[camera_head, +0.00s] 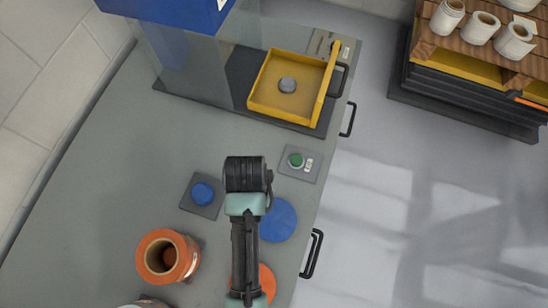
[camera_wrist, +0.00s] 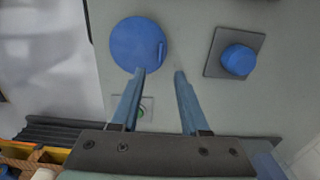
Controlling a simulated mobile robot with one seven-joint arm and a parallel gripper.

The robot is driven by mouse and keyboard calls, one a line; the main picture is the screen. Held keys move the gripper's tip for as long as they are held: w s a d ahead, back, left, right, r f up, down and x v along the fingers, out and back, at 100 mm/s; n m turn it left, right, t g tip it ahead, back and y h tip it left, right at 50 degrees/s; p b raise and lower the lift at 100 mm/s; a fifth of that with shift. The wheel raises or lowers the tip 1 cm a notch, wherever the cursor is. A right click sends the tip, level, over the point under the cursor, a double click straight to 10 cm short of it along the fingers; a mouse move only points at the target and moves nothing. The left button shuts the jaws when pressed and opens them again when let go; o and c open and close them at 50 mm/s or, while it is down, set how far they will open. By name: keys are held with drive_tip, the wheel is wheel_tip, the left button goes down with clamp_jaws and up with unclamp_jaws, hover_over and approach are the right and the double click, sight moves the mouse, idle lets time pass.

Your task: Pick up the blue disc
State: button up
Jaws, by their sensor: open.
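The blue disc (camera_head: 280,221) lies flat on the grey counter, partly covered by my arm in the head view. The wrist view shows it whole or nearly so (camera_wrist: 134,45), with a small raised blue tab (camera_wrist: 161,50) near its right edge. My gripper (camera_wrist: 159,71) is open and empty. In the wrist view its left fingertip overlaps the disc's lower edge, and its right fingertip is just right of the disc. The height of the fingertips above the disc is hard to tell. In the head view my arm hides the fingers.
A blue button (camera_head: 203,194) on a dark square plate is left of my arm. A green button (camera_head: 296,160) is to its right. An orange disc (camera_head: 267,281) and orange roll (camera_head: 151,258) lie nearer. A yellow tray (camera_head: 263,104) stands at the back. Counter handles (camera_head: 312,254) jut out right.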

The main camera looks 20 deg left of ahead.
sight(275, 220)
drive_tip(key=f, duration=0.5)
drive_tip(key=shift+s+d+f, duration=0.15)
drive_tip(key=shift+s+f, duration=0.05)
drive_tip(key=shift+f, duration=0.15)
drive_tip(key=shift+w+a+f+p, duration=0.1)
drive_tip(key=shift+f+p, duration=0.05)
drive_tip(key=shift+f, duration=0.9)
drive_tip(key=shift+w+a+f+p, duration=0.1)
drive_tip(key=shift+w+f, duration=0.05)
drive_tip(key=shift+f, duration=0.85)
drive_tip(key=shift+w+a+f+p, duration=0.1)
drive_tip(key=shift+f+p, duration=0.05)
drive_tip(key=shift+f, duration=0.9)
drive_tip(key=shift+c, duration=0.2)
clamp_jaws()
